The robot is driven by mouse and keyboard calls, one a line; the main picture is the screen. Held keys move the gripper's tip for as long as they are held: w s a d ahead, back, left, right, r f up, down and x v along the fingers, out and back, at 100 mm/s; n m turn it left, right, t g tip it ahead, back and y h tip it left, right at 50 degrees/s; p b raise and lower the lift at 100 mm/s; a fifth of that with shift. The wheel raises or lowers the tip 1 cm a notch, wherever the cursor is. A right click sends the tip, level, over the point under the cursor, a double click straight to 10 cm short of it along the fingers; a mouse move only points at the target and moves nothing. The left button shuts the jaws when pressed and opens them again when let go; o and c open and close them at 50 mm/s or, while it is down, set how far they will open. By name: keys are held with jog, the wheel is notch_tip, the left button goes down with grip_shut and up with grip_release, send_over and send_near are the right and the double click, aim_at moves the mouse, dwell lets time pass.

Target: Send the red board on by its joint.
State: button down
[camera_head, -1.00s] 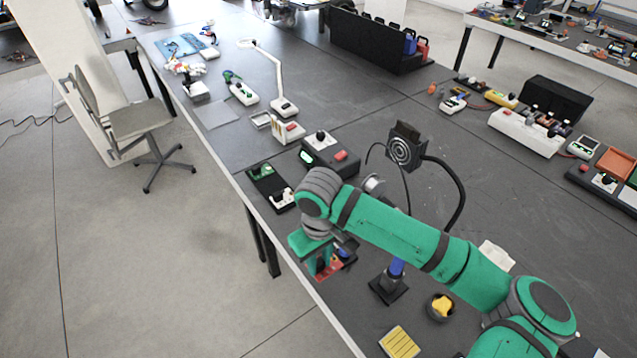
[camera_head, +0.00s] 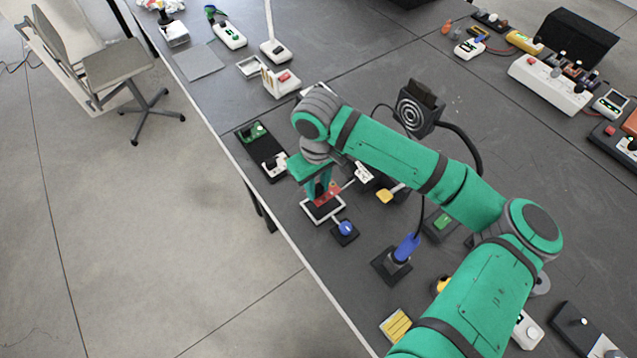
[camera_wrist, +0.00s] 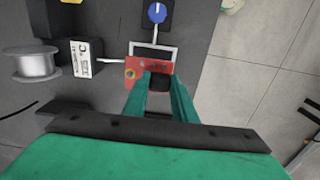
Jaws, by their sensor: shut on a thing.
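The red board (camera_head: 324,194) is a small red plate with a dark block on it. My gripper (camera_head: 318,184) points down at it, its green fingers closed on the dark block. In the wrist view, the board (camera_wrist: 134,75) shows between and left of the fingertips (camera_wrist: 158,82), with a brass-coloured round spot. A white frame (camera_head: 313,217) lies at the board; in the wrist view, the board overlaps the frame's near part (camera_wrist: 153,47). I cannot tell whether the board rests in it or hangs just above. The fingers hide part of the board.
A blue knob on a black base (camera_head: 346,228) stands close to the frame. A white labelled box (camera_wrist: 87,50) and a silver spool (camera_wrist: 35,63) lie left in the wrist view. A black tray with a green part (camera_head: 262,145) lies beyond. The table edge (camera_head: 283,237) is close.

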aim_at(318, 196)
jog(key=shift+s, duration=0.2)
jog(key=shift+w+f, duration=0.15)
jog(key=shift+f, duration=1.2)
jog(key=shift+a+f, duration=0.1)
jog(key=shift+f, duration=1.4)
jog(key=shift+f, duration=0.35)
jog(key=shift+f, duration=0.5)
jog(key=c, duration=1.4)
grip_release()
jog(key=shift+f, duration=0.1)
